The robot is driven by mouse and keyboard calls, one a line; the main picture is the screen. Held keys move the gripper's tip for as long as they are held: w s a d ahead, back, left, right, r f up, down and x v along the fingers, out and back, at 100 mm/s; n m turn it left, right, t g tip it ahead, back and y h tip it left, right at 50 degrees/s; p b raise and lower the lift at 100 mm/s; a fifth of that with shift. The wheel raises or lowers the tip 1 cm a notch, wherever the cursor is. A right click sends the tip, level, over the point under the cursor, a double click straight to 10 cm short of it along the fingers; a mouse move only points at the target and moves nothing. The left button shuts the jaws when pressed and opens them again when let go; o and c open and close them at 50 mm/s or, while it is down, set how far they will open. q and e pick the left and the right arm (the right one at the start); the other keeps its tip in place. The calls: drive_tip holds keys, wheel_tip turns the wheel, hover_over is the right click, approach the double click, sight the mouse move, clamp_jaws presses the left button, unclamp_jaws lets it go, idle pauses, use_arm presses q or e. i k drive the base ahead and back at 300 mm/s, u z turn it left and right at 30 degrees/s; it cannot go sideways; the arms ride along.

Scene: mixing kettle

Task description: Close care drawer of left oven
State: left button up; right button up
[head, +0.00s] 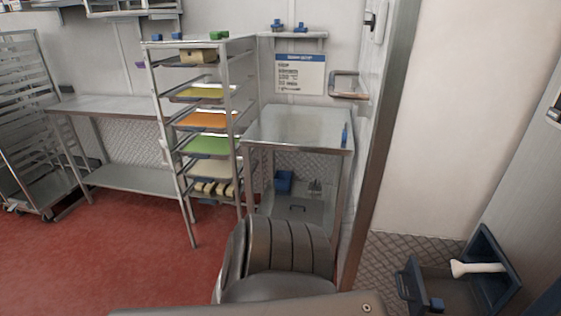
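A dark blue open drawer (488,262) is at the lower right of the head view, low down and pulled out from a grey appliance (530,165) at the right edge. I cannot tell from this view whether that appliance is the left oven. A handle (402,287) shows on the drawer's left end. A white elongated item (477,268) and a small blue item (437,304) show in the drawer. Neither of my grippers is in view.
A tall rack (151,75) with several coloured trays and a steel table (298,125) stand in the middle. Another steel table (105,104) and a wheeled rack (32,110) are at left. A post (385,140) stands left of the drawer. Red floor (110,260) is clear at lower left.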

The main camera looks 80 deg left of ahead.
sight(460, 296)
drive_tip(key=z, duration=1)
drive_tip(key=k, duration=0.8)
drive_tip(key=u, duration=1)
drive_tip(key=i, duration=0.45)
